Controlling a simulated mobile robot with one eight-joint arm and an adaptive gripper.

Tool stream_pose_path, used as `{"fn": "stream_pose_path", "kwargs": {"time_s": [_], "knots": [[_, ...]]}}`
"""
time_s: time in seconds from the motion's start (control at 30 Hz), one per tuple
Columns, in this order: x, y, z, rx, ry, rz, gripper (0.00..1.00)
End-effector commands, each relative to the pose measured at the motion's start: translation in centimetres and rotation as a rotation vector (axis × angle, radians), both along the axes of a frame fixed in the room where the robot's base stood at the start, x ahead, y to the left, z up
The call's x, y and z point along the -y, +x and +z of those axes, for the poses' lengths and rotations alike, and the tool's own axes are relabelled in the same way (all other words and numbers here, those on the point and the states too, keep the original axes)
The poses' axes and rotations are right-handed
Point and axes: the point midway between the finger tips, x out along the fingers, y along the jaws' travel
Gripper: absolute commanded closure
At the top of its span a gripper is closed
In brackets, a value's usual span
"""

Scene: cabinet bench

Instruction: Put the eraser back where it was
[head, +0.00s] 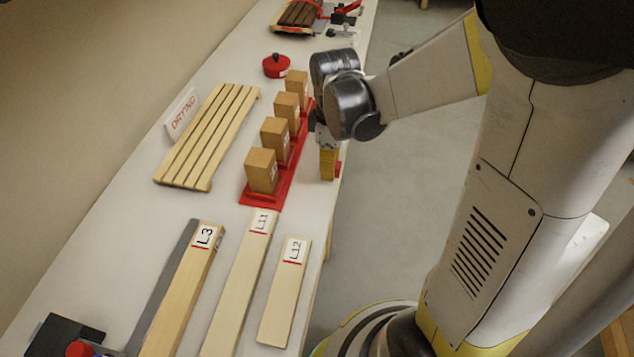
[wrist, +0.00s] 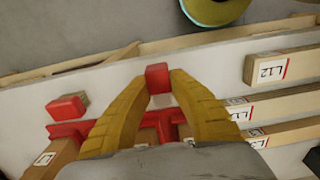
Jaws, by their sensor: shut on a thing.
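My gripper (head: 327,172) is shut on a small red block at the right edge of the bench. In the wrist view the red block (wrist: 157,78) sits between the two yellow fingertips (wrist: 158,88). It fits the eraser, but no label on it shows. In the head view only a bit of red shows beside the fingers. I cannot tell whether it touches the bench top. A second red block (wrist: 67,107) lies to the left in the wrist view, apart from the fingers.
A red rack (head: 264,196) with several wooden blocks stands left of my gripper. A slatted drying rack (head: 207,137) and a "DRYING" sign (head: 182,113) are farther left. Labelled boards L3 (head: 183,285), L11 (head: 240,285) and L12 (head: 283,300) lie nearer. A red lidded pot (head: 276,66) stands behind.

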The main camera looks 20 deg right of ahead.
Motion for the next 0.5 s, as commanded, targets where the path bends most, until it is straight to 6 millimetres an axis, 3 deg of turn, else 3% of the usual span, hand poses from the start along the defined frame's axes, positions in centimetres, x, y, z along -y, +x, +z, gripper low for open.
{"fn": "stream_pose_path", "kwargs": {"time_s": [0.03,0.2,0.33,0.5], "knots": [[-1.0,0.5,-1.0,0.0,0.0,0.004,1.0],[-2.6,1.4,-1.9,0.0,0.0,0.001,1.0],[-2.8,1.6,-2.6,0.0,0.0,-0.001,1.0],[-2.7,1.6,-5.3,0.0,0.0,-0.001,1.0]]}}
